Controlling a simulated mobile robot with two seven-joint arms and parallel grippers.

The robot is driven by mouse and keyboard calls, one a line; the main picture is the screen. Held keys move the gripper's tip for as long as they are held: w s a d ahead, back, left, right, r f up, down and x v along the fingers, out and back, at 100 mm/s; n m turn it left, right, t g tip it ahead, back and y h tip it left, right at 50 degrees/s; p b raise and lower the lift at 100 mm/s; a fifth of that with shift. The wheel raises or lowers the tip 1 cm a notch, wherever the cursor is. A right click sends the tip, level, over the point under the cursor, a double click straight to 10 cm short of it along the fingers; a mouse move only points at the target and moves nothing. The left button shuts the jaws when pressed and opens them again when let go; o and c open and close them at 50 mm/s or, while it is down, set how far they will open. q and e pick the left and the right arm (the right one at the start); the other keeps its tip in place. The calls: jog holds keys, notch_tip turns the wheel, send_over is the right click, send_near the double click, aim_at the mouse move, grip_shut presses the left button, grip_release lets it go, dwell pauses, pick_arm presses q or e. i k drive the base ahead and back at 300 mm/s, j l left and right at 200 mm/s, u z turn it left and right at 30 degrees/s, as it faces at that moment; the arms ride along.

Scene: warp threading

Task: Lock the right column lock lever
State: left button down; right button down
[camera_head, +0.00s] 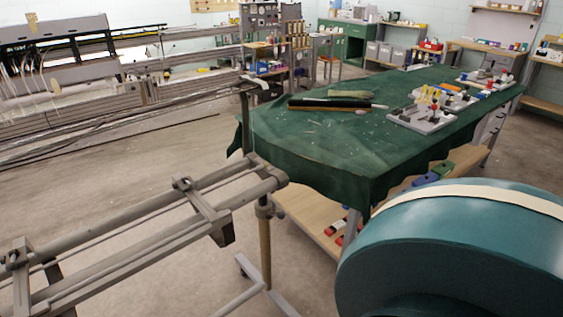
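A grey metal rail frame (150,225) runs from the lower left to the middle of the head view. Near its right end an upright column (265,245) stands below the rails on a footed base (245,290). A dark collar (264,209) with a small part sticking out sits near the top of this column. I cannot tell whether that part is the lock lever, or whether it is locked. Neither of my grippers is in view.
A green-covered table (330,150) stands right of the frame, with trays and tools on top and a wooden shelf (300,205) below. A large close teal rounded shape hides the lower right. Open floor (150,170) lies behind the rails.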

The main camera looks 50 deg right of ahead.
aim_at(280, 215)
jog(key=l, duration=0.5)
jog(key=i+l, duration=0.15)
jog(key=l, duration=0.9)
jog(key=i+u, duration=0.05)
